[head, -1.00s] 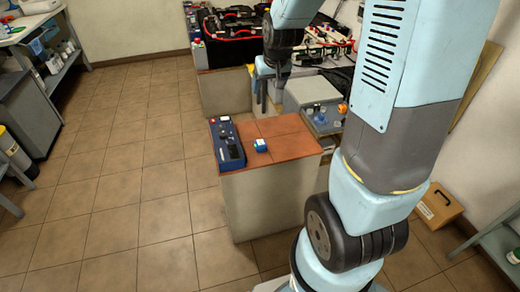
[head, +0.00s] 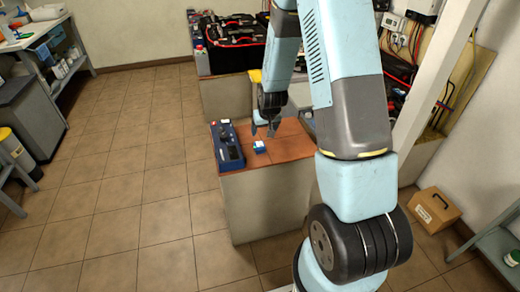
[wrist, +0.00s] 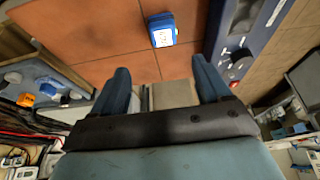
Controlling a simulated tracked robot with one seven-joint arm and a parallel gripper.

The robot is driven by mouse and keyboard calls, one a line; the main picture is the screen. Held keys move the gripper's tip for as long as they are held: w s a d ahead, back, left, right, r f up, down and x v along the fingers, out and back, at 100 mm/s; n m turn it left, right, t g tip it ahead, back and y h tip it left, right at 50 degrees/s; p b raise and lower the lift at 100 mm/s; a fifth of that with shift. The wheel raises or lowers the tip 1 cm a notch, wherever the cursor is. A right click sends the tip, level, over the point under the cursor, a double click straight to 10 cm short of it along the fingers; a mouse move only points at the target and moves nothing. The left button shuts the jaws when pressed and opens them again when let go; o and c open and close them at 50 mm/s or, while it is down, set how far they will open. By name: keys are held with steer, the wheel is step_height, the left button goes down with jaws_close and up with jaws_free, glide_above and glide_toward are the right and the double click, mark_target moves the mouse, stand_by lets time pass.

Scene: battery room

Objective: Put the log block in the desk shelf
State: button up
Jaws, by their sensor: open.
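A small blue block with a white label, likely the log block (head: 260,147), lies on the reddish tiled top (head: 288,139) of a pedestal. It also shows in the wrist view (wrist: 162,30), beyond the fingertips and apart from them. My gripper (head: 265,129) is open and empty, pointing down above the tiled top, a little behind the block. In the wrist view my gripper (wrist: 160,72) shows its two blue fingers spread. At the far left stands a desk (head: 38,30) with a lower shelf (head: 66,68) holding small bottles, likely the desk shelf.
A blue instrument (head: 227,145) stands left of the block on the same top. Large batteries (head: 233,45) sit on a bench behind. A cardboard box (head: 437,207) and a grey shelf (head: 497,245) are at right. The tiled floor at left is clear.

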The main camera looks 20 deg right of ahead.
mark_target(260, 144)
steer(key=x, duration=0.7)
steer(key=shift+f, duration=0.2)
steer(key=shift+s+a+x, duration=0.1)
steer(key=shift+a+x, duration=0.1)
steer(key=shift+x, duration=0.75)
steer(key=shift+s+a+x, duration=0.15)
steer(key=shift+x, duration=1.7)
steer(key=shift+c, duration=0.2)
steer(key=shift+r, duration=0.1)
steer(key=c, duration=1.1)
